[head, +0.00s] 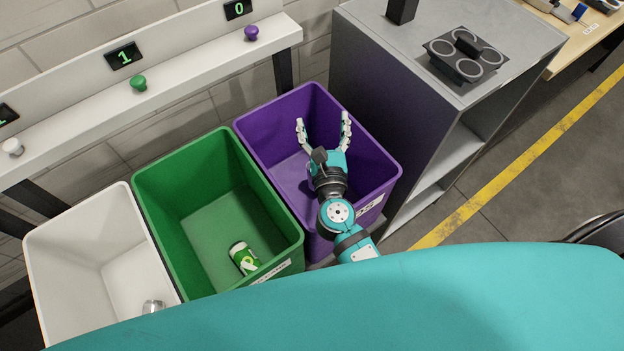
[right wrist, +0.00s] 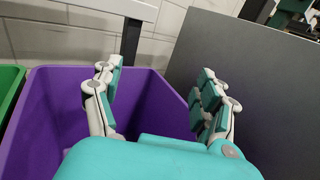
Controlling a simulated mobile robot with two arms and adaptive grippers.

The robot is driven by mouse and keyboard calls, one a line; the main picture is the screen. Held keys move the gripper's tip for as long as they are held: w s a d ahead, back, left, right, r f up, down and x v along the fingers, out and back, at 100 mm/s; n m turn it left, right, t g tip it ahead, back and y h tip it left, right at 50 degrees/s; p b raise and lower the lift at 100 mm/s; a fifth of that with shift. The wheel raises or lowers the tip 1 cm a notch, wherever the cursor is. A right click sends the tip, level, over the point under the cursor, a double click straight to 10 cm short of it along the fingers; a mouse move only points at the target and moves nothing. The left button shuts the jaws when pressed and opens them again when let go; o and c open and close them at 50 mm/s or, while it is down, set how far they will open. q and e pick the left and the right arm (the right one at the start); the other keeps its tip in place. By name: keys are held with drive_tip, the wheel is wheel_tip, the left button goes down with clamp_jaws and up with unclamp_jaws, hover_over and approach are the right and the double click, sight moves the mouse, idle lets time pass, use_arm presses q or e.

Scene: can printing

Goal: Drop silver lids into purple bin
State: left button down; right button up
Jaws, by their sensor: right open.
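The purple bin (head: 270,150) stands at the right end of a row of bins and also shows in the right wrist view (right wrist: 60,100). My right gripper (head: 323,122) is over the purple bin's opening, fingers spread wide and pointing to the back wall. In the right wrist view nothing is between the fingers (right wrist: 156,80). I see no lid in the visible part of the purple bin; my arm hides part of its inside. A small silver object (head: 153,306) lies in the white bin, partly cut off; I cannot tell whether it is a lid. My left gripper is not in view.
The green bin (head: 205,220) holds a green can (head: 244,258). The white bin (head: 75,245) is at the left. A shelf (head: 180,78) with counters and coloured knobs runs behind. A grey cabinet (head: 400,100) with a cup tray (head: 465,55) stands close right of the purple bin.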

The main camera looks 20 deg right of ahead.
drive_tip(key=s+a, duration=0.2)
drive_tip(key=s, duration=1)
drive_tip(key=shift+w, duration=0.1)
